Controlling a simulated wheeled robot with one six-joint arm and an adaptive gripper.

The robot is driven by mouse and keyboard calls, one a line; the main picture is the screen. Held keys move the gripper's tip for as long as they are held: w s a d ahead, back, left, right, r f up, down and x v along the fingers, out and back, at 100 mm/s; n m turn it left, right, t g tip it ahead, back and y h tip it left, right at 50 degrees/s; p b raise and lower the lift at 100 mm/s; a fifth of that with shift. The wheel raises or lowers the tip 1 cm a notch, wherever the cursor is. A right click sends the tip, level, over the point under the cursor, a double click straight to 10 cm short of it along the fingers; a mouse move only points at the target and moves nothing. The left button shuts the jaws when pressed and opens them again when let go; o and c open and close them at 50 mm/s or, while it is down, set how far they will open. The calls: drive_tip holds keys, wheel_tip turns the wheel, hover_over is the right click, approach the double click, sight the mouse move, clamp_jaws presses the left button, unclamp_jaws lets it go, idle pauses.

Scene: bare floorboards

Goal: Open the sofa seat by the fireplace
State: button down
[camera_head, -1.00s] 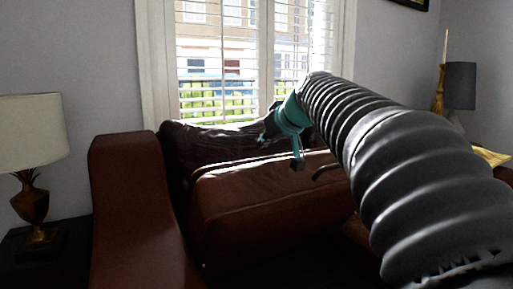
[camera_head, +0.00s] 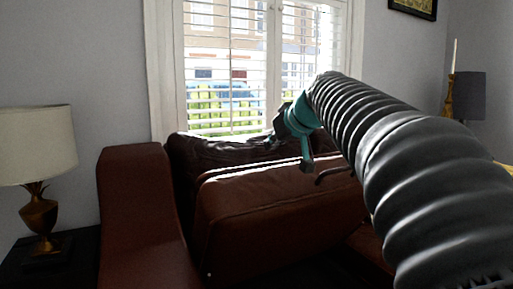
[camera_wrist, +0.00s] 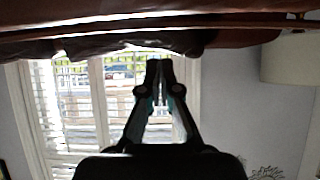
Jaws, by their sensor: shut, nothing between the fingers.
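The brown leather sofa seat (camera_head: 275,218) is a thick cushion in the middle of the head view, tilted up in front of the darker, wrinkled backrest (camera_head: 215,150). A dark area shows below its lower edge. My gripper (camera_head: 306,166) is at the seat's upper edge, near its middle, with a finger pointing down; I cannot tell whether it touches. In the wrist view, which is upside down, my gripper (camera_wrist: 160,66) has its fingertips together and empty, close to the brown leather (camera_wrist: 170,42) across the top. The fireplace is not in view.
The sofa's left armrest (camera_head: 140,205) rises beside the seat. A lamp (camera_head: 38,160) stands on a dark table at the left. A shuttered window (camera_head: 225,105) is behind the sofa. A candlestick (camera_head: 448,97) and a dark lampshade (camera_head: 471,94) are at the right.

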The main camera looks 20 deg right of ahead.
drive_tip(key=v, duration=0.7)
drive_tip(key=s+a+f+m+g+h+p, duration=0.1)
drive_tip(key=s+a+f, duration=0.3)
drive_tip(key=s+f, duration=0.7)
drive_tip(key=s+a+f+m+g+h+p, duration=0.1)
drive_tip(key=s+a+f+g+p, duration=0.1)
drive_tip(key=s+f, duration=0.9)
wheel_tip(320, 180, down, 6)
drive_tip(key=shift+a+f+g, duration=0.2)
drive_tip(key=shift+a+g, duration=0.7)
drive_tip(key=shift+g, duration=0.3)
drive_tip(key=c, duration=1.4)
unclamp_jaws()
drive_tip(key=shift+s+f, duration=0.85)
drive_tip(key=shift+f, duration=0.25)
drive_tip(key=shift+c, duration=0.2)
drive_tip(key=shift+o, duration=1.2)
drive_tip(key=shift+f, duration=0.1)
